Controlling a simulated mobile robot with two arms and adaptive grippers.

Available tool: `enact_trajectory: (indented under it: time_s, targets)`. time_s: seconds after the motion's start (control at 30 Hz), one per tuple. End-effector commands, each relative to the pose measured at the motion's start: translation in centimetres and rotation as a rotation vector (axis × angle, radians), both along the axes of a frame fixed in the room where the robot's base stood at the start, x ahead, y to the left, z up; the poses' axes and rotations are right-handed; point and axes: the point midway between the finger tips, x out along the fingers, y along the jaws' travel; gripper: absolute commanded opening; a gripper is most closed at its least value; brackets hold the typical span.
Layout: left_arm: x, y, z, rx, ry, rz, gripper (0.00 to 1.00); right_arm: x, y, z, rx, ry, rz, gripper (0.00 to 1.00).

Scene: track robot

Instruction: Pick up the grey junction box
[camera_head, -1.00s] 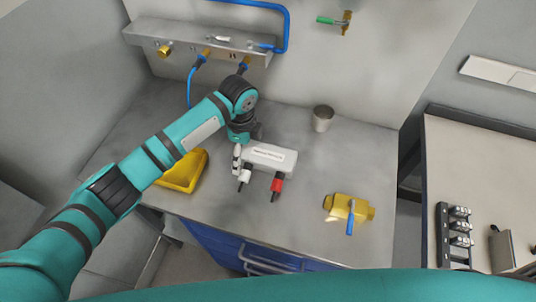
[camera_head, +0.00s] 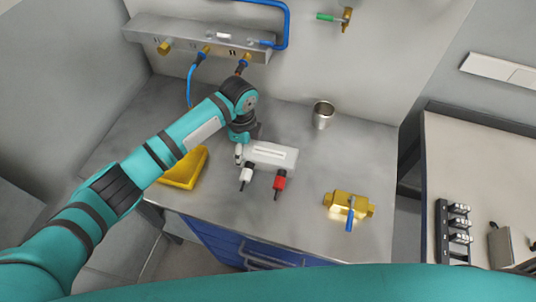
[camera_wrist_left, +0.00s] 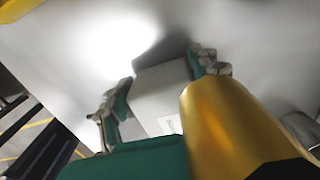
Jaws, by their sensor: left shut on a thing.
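The grey junction box (camera_head: 279,156) is a pale, flat box at the middle of the metal bench. A white connector (camera_head: 246,174) and a red connector (camera_head: 279,181) are at its front side. My left gripper (camera_head: 240,153) is at the box's left end. In the left wrist view, the box (camera_wrist_left: 162,92) with a small white label lies between the two fingers of my left gripper (camera_wrist_left: 158,86), which is shut on it. Whether the box touches the bench is hard to tell. My right gripper is not in view.
On the bench (camera_head: 310,215), a yellow bin (camera_head: 184,170) stands left of the box, a metal cup (camera_head: 323,115) behind right, and a yellow block (camera_head: 360,206) with a blue-handled tool (camera_head: 350,218) at front right. A socket rail (camera_head: 190,38) is on the back wall.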

Motion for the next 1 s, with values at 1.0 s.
enact_trajectory:
  time_s: [1.0]
  targets:
    - [-2.9,-0.2,3.8,-0.004,-0.002,-0.003,0.05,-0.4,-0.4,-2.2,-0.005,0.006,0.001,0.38]
